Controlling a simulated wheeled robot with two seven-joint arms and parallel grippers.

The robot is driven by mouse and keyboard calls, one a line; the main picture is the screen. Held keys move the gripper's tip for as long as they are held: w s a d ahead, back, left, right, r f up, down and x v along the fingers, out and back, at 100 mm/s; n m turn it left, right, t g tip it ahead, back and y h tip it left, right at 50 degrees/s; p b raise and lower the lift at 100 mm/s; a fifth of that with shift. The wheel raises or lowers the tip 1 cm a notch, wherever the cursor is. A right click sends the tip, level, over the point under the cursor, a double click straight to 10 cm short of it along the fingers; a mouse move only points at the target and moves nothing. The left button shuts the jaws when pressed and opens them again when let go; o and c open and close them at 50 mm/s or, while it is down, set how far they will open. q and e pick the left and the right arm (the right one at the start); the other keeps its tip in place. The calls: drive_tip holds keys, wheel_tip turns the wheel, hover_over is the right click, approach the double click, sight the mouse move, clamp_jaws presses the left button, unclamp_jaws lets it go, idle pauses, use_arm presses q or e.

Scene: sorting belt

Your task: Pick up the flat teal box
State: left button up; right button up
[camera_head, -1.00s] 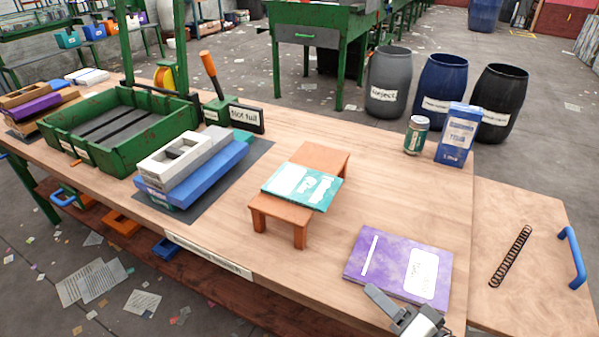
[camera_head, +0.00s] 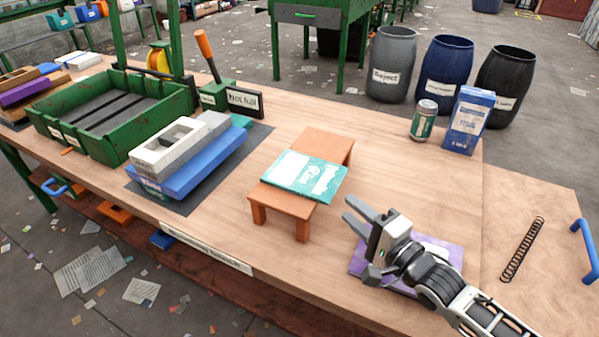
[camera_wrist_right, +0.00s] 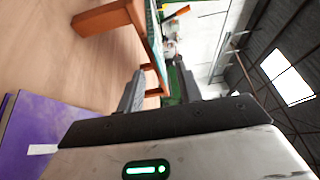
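The flat teal box (camera_head: 304,178) lies flat on top of a small orange-brown wooden stand (camera_head: 284,203) in the middle of the bench. My right gripper (camera_head: 362,212) is open and empty, just right of the stand and above the purple box. In the right wrist view its two fingers (camera_wrist_right: 165,92) are spread, with the stand (camera_wrist_right: 130,25) beyond them and a thin teal edge of the box at the top. My left gripper is in neither view.
A purple flat box (camera_head: 447,252) lies partly hidden under my right arm. A can (camera_head: 423,120) and a milk carton (camera_head: 468,121) stand at the back right. Stacked boxes (camera_head: 195,165) and a green tray (camera_head: 65,138) are to the left. A black spring (camera_head: 522,250) lies at right.

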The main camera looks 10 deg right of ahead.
sight(334, 195)
drive_tip(key=x, duration=0.5)
drive_tip(key=shift+w+d+f, duration=0.15)
drive_tip(key=shift+w+f, duration=0.15)
drive_tip(key=shift+f, duration=0.05)
clamp_jaws()
